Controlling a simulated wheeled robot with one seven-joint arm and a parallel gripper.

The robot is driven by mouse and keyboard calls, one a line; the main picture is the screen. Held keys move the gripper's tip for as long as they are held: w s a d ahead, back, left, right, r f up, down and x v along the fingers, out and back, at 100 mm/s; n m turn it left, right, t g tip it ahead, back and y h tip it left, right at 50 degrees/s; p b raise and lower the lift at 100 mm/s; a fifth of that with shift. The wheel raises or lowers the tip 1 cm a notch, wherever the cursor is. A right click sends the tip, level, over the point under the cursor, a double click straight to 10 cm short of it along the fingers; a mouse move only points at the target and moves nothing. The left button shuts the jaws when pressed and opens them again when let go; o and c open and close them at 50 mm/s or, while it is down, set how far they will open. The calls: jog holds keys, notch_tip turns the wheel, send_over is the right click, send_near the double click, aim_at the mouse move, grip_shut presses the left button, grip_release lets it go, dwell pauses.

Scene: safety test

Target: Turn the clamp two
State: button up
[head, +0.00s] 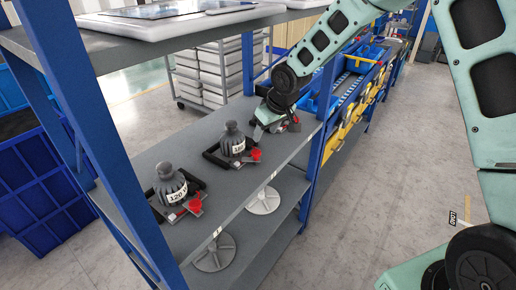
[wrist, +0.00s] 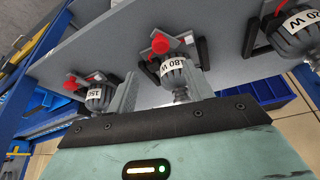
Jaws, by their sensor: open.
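Three grey, ribbed, bulb-shaped pieces with white labels stand in a row on the grey shelf, each with a black bracket and a red-knobbed clamp. The nearest piece (head: 170,187) reads "120". The middle piece (head: 235,142) also shows in the wrist view (wrist: 174,68), labelled "180 W", with its red clamp knob (wrist: 161,43). The far piece is mostly hidden by my gripper (head: 264,128) in the head view; in the wrist view a piece labelled "150" (wrist: 97,97) is at left. My gripper is open and empty, its fingers apart in the wrist view; I cannot tell contact.
A blue shelf post (head: 322,110) stands right of my gripper. An upper shelf (head: 140,48) carries pale panels above the row. Blue bins (head: 352,85) lie beyond the post. Blue crates (head: 45,190) stand at left. The floor at right is clear.

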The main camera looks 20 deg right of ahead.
aim_at(256, 152)
jog(key=p+x, duration=0.1)
jog(key=x, duration=0.9)
jog(key=shift+a+p, duration=0.1)
jog(key=shift+p, duration=0.2)
jog(key=c, duration=0.9)
